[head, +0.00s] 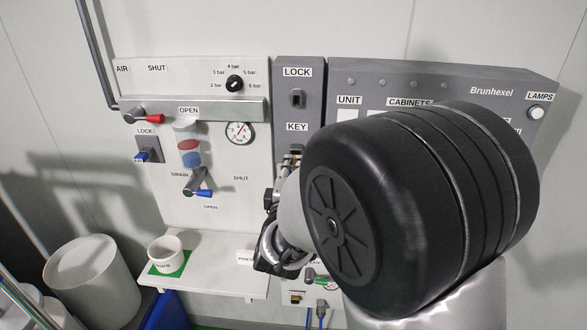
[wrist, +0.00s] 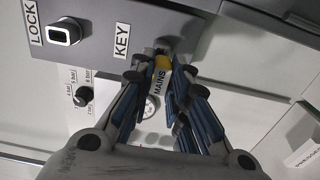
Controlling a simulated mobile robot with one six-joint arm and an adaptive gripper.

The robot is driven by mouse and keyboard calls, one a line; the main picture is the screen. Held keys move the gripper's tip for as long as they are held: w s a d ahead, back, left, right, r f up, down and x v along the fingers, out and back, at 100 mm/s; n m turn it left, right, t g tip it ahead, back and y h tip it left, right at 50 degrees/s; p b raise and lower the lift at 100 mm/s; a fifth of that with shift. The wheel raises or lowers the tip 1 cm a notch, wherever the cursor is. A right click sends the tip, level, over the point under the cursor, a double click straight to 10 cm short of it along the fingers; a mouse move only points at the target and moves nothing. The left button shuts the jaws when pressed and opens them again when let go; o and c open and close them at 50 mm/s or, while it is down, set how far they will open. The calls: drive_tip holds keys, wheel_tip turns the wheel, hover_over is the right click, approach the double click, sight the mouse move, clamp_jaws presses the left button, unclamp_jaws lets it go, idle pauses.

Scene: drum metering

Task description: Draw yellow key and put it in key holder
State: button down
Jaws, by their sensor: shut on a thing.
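The yellow key (wrist: 162,62) shows between my fingertips in the wrist view, with a white MAINS tag (wrist: 160,82) below it. My gripper (wrist: 163,72) is shut on the key, close to the grey panel beside the KEY label (wrist: 121,40). In the head view, yellow shows under the KEY label (head: 297,127), and my arm hides most of the gripper. The fingers hide the key's far end, so I cannot tell whether it sits in a slot. No part is plainly marked as a key holder.
A LOCK socket (head: 297,98) is above the KEY label. The air panel (head: 225,180) at the left carries a red valve handle (head: 150,118), a blue one (head: 198,192) and a gauge (head: 238,134). A shelf (head: 215,275) with a white cup (head: 165,250) lies below.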

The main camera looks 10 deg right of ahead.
drive_tip(key=shift+w, duration=0.15)
drive_tip(key=shift+w+d, duration=0.15)
drive_tip(key=shift+w, duration=0.15)
drive_tip(key=shift+x, duration=1.15)
drive_tip(key=c, duration=1.5)
unclamp_jaws()
drive_tip(key=shift+o, duration=0.2)
drive_tip(key=v, duration=1.2)
